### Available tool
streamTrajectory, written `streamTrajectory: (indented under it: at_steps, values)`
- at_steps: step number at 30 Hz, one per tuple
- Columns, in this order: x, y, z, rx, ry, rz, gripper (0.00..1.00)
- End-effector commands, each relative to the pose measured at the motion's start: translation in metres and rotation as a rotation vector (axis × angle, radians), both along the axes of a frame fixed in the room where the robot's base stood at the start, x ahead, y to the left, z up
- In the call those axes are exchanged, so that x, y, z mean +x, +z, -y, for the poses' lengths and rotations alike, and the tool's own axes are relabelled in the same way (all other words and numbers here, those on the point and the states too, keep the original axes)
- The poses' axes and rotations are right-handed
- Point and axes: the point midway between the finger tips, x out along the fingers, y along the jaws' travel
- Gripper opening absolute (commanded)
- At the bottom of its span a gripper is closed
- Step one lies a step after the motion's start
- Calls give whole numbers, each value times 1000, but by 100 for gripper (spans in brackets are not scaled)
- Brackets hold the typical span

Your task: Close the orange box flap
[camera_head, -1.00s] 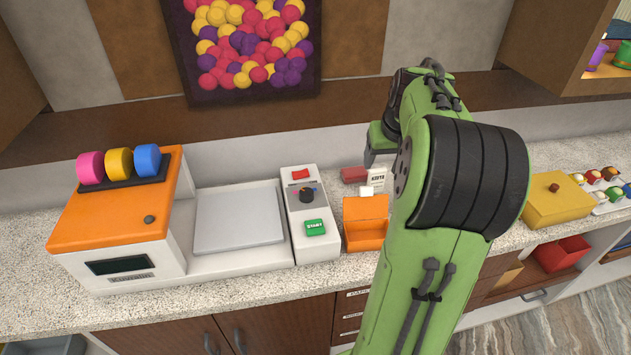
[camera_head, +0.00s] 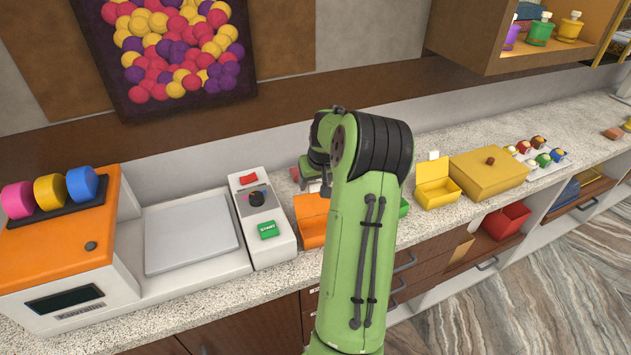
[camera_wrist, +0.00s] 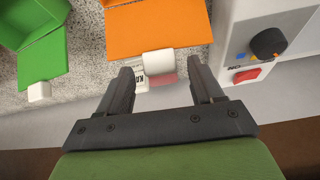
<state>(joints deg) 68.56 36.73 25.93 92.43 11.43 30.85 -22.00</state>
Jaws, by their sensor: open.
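The orange box (camera_head: 311,235) stands on the counter right of the white control panel, its right part hidden behind my arm. Its orange flap (camera_head: 309,207) is open, raised at the back of the box. In the wrist view the flap (camera_wrist: 155,28) fills the top middle, with a white tab (camera_wrist: 158,62) at its edge. My gripper (camera_wrist: 158,78) is open and empty. Its fingers lie on either side of the tab, apart from the flap; whether they touch anything is not clear. In the head view my arm mostly hides the gripper.
An open green box (camera_wrist: 42,55) with its own white tab is beside the orange one. The control panel (camera_head: 262,218) with a knob is on the other side. An open yellow box (camera_head: 437,186) and a closed yellow box (camera_head: 489,172) stand farther right. A red-and-white item lies behind the tab.

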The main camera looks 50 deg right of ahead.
Motion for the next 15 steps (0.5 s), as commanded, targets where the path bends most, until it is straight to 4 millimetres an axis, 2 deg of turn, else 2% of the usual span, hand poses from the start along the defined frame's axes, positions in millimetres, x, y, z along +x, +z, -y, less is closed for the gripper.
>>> streamTrajectory:
  at_steps: [8,11,15]
  values:
    - [2,-3,1,-1,1,1,66]
    - [2,-3,1,-1,0,1,54]
    - [2,-3,1,-1,0,1,32]
